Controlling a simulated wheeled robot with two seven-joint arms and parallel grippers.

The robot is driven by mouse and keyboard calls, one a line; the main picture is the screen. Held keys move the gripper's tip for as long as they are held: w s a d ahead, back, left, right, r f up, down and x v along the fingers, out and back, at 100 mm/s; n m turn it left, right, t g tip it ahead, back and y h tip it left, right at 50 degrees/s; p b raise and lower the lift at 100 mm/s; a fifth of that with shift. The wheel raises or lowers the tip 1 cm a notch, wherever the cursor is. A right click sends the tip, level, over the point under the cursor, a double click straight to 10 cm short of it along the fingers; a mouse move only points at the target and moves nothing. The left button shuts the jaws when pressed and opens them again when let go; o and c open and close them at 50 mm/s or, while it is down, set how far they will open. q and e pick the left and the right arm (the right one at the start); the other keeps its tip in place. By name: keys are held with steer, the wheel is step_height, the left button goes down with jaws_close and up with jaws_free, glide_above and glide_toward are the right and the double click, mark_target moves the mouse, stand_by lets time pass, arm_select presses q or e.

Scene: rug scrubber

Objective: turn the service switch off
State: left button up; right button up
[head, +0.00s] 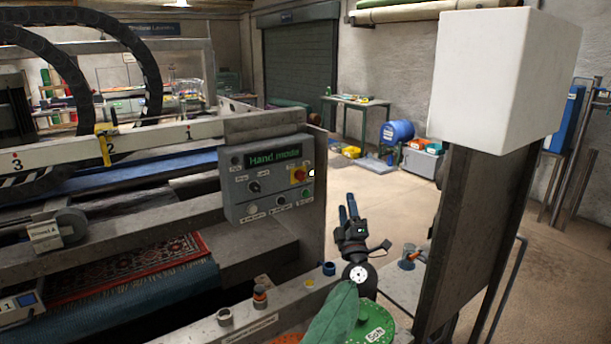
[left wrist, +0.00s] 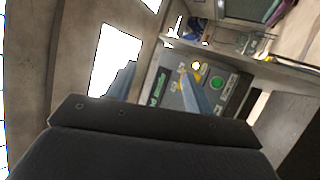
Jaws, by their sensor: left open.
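The grey control panel (head: 265,182) is on the machine's frame, its green display reading "Hand mode". It carries dark knobs, a green button and a red switch on a yellow plate (head: 300,174). I cannot read which control is labelled as the service switch. My left gripper (head: 347,206) is open and empty, to the right of the panel and apart from it, fingers pointing up in the head view. In the left wrist view the open fingers (left wrist: 155,72) partly cover the panel (left wrist: 172,98); its green button and yellow plate show. My right gripper is not in view.
A patterned rug (head: 130,268) lies in the machine at left. A tall dark post with a white box (head: 495,75) stands at right. Open floor lies behind the gripper.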

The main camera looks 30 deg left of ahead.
mark_target(304, 178)
arm_select(q)
steer(key=w+a+r+n+g+p, duration=0.1)
steer(key=w+a+n+g, duration=0.1)
steer(key=a+n+g, duration=0.1)
steer(key=w+a+n+g+p, duration=0.2)
steer(key=a+g, duration=0.3)
steer(key=a, duration=0.3)
steer(key=w+a+r+n+g+p, duration=0.1)
steer(key=w+a+n+g+p, duration=0.1)
steer(key=a+n+g, duration=0.2)
steer(key=shift+w+a+r+y, duration=0.1)
steer(key=shift+a+r+y, duration=0.05)
steer(key=shift+a, duration=0.4)
steer(key=shift+w+a+r+y, duration=0.1)
steer(key=shift+a+r+y, duration=0.05)
steer(key=shift+a, duration=0.35)
steer(key=shift+w+a+f+p, duration=0.15)
steer(key=shift+a+p, duration=0.15)
steer(key=shift+a, duration=0.15)
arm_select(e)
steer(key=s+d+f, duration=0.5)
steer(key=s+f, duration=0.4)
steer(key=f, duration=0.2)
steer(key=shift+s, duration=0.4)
arm_select(q)
steer(key=c, duration=0.9)
steer(key=shift+c, duration=0.3)
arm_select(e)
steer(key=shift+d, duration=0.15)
